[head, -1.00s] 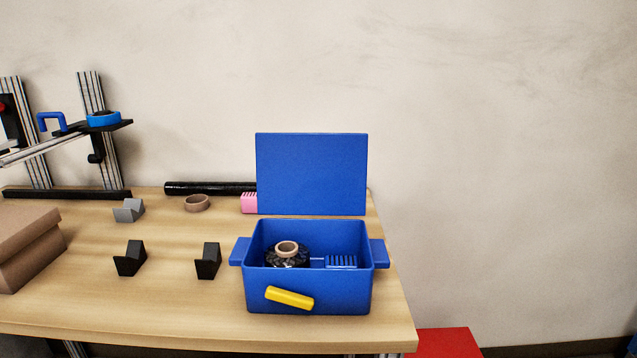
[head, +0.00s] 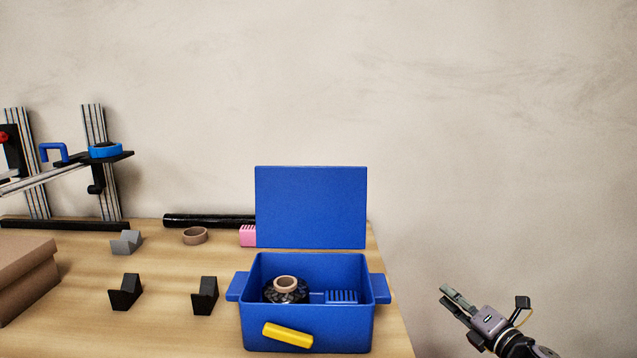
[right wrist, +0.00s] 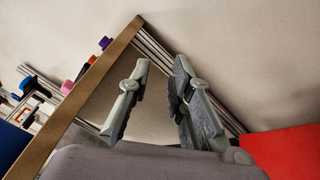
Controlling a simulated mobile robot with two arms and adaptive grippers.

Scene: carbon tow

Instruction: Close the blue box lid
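The blue box (head: 345,328) stands at the right end of the table, with side handles and a yellow latch (head: 287,335) on its front. Its blue lid (head: 311,207) is open and stands upright behind it. A dark roll with a tan core (head: 286,288) and a blue comb-like piece (head: 341,297) lie inside the box. My right gripper (head: 450,298) is off the table's right edge, to the right of the box and apart from it. In the right wrist view its two fingers (right wrist: 162,64) are apart with nothing between them. My left gripper is out of view.
Two black holders (head: 205,295), a grey holder (head: 126,242), a tan ring (head: 195,236), a black tube (head: 210,220) and a pink block (head: 248,236) are left of the box. Cardboard boxes (head: 28,275) stand far left. A red surface (right wrist: 285,150) shows in the wrist view.

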